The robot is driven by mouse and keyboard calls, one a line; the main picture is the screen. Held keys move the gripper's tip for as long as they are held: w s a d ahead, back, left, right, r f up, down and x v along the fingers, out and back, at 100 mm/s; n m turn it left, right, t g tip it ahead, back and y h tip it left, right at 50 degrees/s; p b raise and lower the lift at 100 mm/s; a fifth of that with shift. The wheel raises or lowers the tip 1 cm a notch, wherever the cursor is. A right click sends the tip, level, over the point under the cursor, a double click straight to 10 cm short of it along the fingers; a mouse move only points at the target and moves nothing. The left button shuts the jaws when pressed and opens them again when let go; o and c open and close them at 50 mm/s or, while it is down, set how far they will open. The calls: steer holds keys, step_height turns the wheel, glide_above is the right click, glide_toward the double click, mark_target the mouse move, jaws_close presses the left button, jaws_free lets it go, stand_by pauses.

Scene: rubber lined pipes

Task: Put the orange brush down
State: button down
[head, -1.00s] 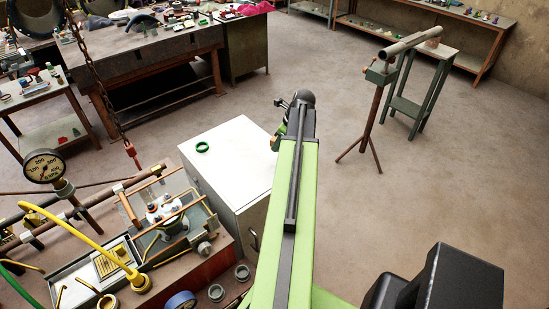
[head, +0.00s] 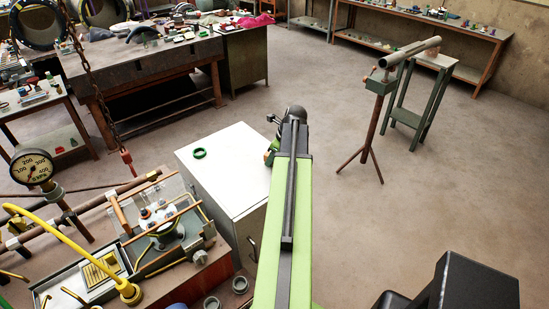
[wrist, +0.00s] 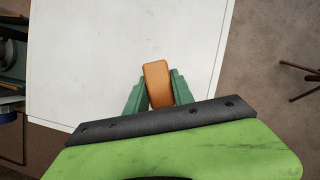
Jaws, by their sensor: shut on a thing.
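The orange brush (wrist: 157,82) shows in the wrist view as an orange-brown block between the two green fingers of my gripper (wrist: 158,90). My gripper is shut on it. The white cabinet top (wrist: 85,50) lies below the brush in that view; I cannot tell whether the brush touches it. In the head view my gripper (head: 271,150) is at the right edge of the white cabinet (head: 228,150), mostly hidden behind my arm. The brush cannot be made out there.
A bench with a gauge (head: 33,167), pipes and a yellow hose (head: 75,243) stands at the left front. A pipe stand (head: 373,120) is at the right. The floor between is clear.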

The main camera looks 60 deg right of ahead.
steer(key=c, duration=1.1)
jaws_free()
steer(key=shift+r+p, duration=0.3)
steer(key=shift+p, duration=0.1)
steer(key=p+v, duration=1.1)
steer(key=shift+s+r, duration=0.25)
steer(key=shift+r, duration=0.05)
steer(key=shift+w, duration=0.1)
